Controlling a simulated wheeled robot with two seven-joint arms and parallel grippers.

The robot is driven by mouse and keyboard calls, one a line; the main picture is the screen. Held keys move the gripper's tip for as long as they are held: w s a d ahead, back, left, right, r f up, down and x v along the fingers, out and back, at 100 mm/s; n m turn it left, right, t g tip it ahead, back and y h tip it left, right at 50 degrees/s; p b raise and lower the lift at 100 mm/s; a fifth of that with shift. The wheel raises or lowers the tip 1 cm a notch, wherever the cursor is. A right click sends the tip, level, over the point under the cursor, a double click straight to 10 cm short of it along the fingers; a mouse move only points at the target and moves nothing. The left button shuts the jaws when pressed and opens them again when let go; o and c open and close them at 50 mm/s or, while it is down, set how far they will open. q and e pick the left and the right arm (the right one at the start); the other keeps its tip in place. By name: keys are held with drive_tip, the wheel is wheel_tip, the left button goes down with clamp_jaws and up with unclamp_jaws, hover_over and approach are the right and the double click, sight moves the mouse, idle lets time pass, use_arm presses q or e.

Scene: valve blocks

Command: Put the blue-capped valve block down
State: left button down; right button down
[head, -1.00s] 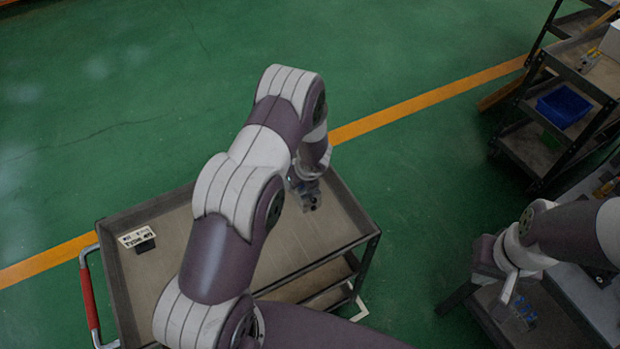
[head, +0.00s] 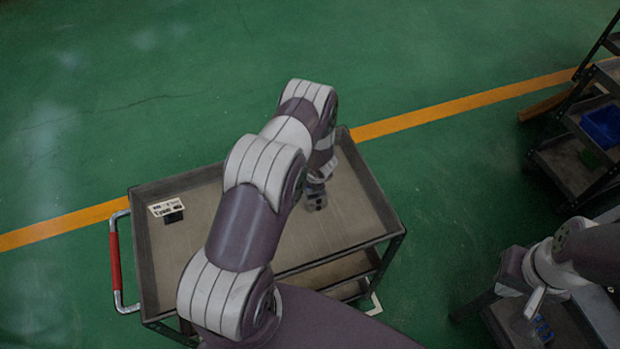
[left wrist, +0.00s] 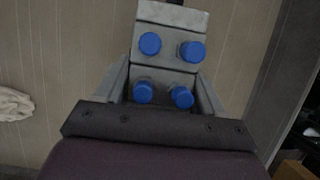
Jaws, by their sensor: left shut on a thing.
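The blue-capped valve block (left wrist: 168,45) is grey with several round blue caps, seen in the left wrist view. My left gripper (left wrist: 166,88) is shut on it, a finger at each side. In the head view my left gripper (head: 318,190) is over the right part of the grey cart (head: 360,185), inside its rim, and largely hidden by my arm. I cannot tell whether the block touches the cart's top. My right gripper (head: 534,302) is at the lower right, above a dark stand; its jaws are too unclear to read.
A label sign (head: 168,209) on a dark foot stands at the cart's left end. The cart's top between sign and gripper is partly hidden by my arm. Small blue items (head: 543,330) show near my right gripper. A shelf with a blue bin (head: 603,126) stands at right.

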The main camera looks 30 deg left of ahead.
use_arm(q)
drive_tip(key=shift+w, duration=0.1)
drive_tip(key=shift+c, duration=0.6)
unclamp_jaws()
drive_tip(key=shift+f, duration=0.1)
